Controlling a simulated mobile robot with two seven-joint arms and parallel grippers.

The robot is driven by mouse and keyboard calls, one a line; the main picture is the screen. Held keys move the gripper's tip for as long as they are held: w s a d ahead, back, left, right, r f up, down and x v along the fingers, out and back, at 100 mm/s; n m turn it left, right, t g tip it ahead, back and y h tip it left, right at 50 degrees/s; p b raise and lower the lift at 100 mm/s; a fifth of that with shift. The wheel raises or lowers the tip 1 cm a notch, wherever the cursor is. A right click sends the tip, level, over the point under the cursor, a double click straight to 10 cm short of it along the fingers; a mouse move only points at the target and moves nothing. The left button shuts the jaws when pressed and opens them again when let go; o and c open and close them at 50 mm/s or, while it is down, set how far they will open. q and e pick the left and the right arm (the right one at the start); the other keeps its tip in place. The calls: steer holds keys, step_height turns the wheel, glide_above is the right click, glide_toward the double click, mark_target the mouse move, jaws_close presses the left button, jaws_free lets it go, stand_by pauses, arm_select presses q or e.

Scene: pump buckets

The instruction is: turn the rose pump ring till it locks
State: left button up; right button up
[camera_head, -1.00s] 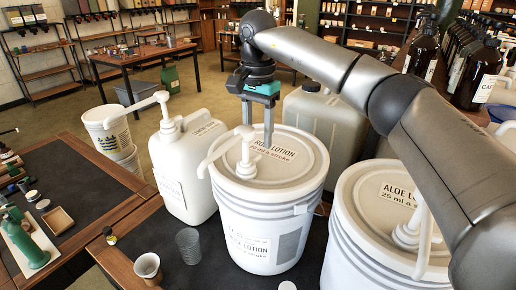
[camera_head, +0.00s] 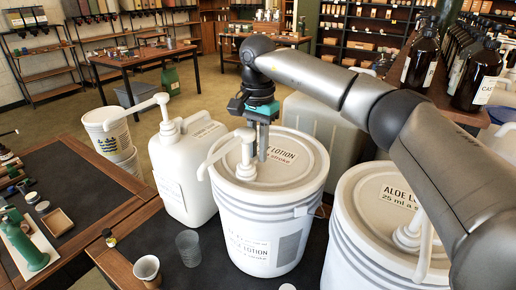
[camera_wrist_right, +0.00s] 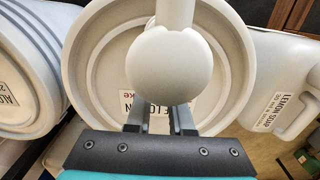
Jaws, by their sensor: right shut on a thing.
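The rose lotion bucket (camera_head: 262,215) is a white pail with a lid that stands on the dark bench mat. Its white pump (camera_head: 247,148) rises from the lid with the spout to the left. The pump ring (camera_head: 245,172) is the collar at the pump's foot. My right gripper (camera_head: 262,158) points down close against the pump and is shut on the ring. In the right wrist view the pump's round head (camera_wrist_right: 170,65) hides the ring and the grip, with my right fingers (camera_wrist_right: 160,118) below it. My left gripper is not in view.
The aloe lotion bucket (camera_head: 375,215) stands close on the right, under my right arm. A white jug with a pump (camera_head: 185,180) stands close on the left. A grey cup (camera_head: 188,248) and a pale cup (camera_head: 147,268) stand in front. Another jug (camera_head: 318,125) is behind.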

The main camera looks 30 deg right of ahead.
jaws_close()
steer(key=m, duration=0.1)
steer(key=s+m+p, duration=0.1)
steer(key=m, duration=0.1)
steer(key=shift+s+d+r+m+p, duration=0.1)
steer(key=shift+s+d+m+p, duration=0.05)
steer(key=shift+d+m+p, duration=0.15)
steer(key=s+m, duration=0.1)
steer(key=m, duration=0.1)
steer(key=m+p, duration=0.1)
steer(key=m, duration=0.1)
steer(key=shift+s+m, duration=0.3)
steer(key=shift+s, duration=0.1)
steer(key=m, duration=0.1)
steer(key=s+m, duration=0.1)
steer(key=m, duration=0.1)
steer(key=s+a+m+p, duration=0.1)
steer(key=m, duration=0.1)
steer(key=shift+s+a+m, duration=0.25)
steer(key=shift+a+m, duration=0.1)
steer(key=shift+m, duration=0.75)
steer(key=shift+s+a+m, duration=0.25)
steer(key=shift+a+m, duration=0.05)
steer(key=shift+m, duration=0.8)
steer(key=o, duration=0.7)
jaws_free()
